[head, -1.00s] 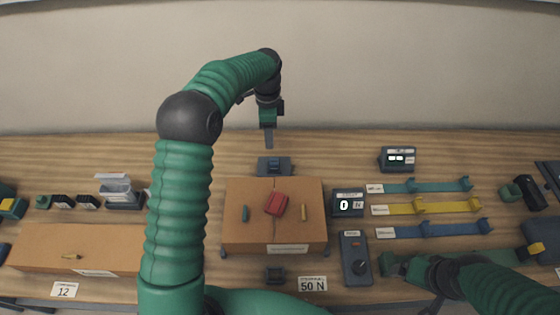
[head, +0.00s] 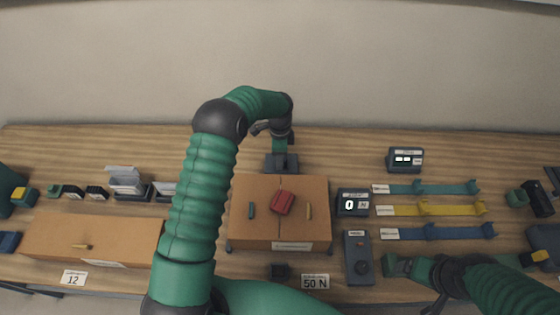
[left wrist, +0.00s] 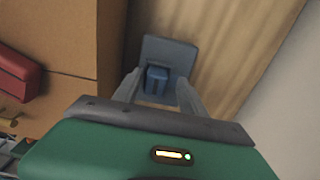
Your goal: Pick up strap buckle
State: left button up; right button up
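A small blue block, which looks like the strap buckle (left wrist: 157,80), sits on a grey-blue base plate (left wrist: 167,50) in the left wrist view. In the head view the base plate (head: 271,163) is behind the cardboard box, and my gripper mostly hides the buckle. My left gripper (head: 281,152) points down over it. In the left wrist view the fingers (left wrist: 160,84) are open, one on either side of the block; I cannot tell if they touch it. My right gripper (head: 396,265) is low at the right, its fingers unclear.
A cardboard box (head: 244,226) with a red piece (head: 283,203) on top stands just in front of the base plate. Teal, yellow and blue straps (head: 450,231) lie at the right. A second box (head: 60,235) is at the left. The table behind the base plate is clear.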

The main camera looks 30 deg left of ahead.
pick_arm(q)
jog(key=shift+s+d+r, duration=0.15)
jog(key=shift+d+r, duration=0.15)
jog(key=shift+d, duration=0.25)
jog(key=c, duration=1)
jog(key=shift+a+f, duration=0.1)
jog(key=shift+a, duration=0.2)
